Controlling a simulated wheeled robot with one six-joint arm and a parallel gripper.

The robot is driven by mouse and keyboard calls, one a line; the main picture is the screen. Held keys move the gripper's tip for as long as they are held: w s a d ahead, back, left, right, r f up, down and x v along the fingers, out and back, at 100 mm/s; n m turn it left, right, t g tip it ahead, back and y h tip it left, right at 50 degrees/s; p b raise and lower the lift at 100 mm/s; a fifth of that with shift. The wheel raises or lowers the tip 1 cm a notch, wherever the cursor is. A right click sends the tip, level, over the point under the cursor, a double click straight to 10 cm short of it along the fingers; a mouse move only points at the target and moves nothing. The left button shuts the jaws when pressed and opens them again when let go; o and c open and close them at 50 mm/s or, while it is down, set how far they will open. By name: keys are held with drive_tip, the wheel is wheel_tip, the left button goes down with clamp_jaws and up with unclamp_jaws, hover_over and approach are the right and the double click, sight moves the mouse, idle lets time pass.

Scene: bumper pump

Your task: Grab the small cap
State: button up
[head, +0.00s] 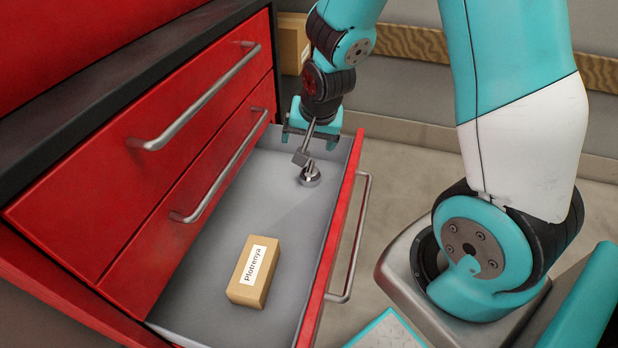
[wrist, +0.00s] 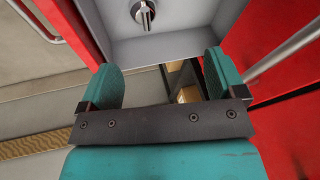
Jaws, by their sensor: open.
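The small cap (head: 310,175), a round shiny metal piece with a narrower raised part, sits on the grey floor of the open drawer (head: 215,275), toward its far end. In the wrist view the cap (wrist: 143,13) is at the top edge, partly cut off, beyond the fingertips. My gripper (head: 312,130) is above the far end of the drawer, a short way from the cap and apart from it. In the wrist view my gripper (wrist: 162,72) has its two teal fingers spread wide, with nothing between them.
A small cardboard box (head: 254,272) with a white label lies in the near part of the drawer. The drawer's red front (head: 335,235) and metal handle (head: 348,240) are to the right. Closed red drawers with handles (head: 200,100) rise on the left. The drawer floor between box and cap is clear.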

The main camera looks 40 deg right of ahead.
drive_tip(key=m+h, duration=0.1)
drive_tip(key=m, duration=0.1)
approach(312, 169)
drive_tip(key=b+x, duration=0.1)
drive_tip(key=x, duration=0.2)
drive_tip(key=b+x, duration=0.1)
drive_tip(key=x, duration=0.1)
drive_tip(key=shift+d+b, duration=0.3)
drive_tip(key=shift+d, duration=0.05)
drive_tip(key=shift+a+b+x, duration=0.15)
drive_tip(key=shift+b+x, duration=0.2)
drive_tip(key=shift+x, duration=1.15)
drive_tip(key=shift+a+b+x, duration=0.15)
drive_tip(key=shift+b+x, duration=0.2)
drive_tip(key=shift+x, duration=1.15)
drive_tip(key=shift+c, duration=0.2)
drive_tip(key=c, duration=1)
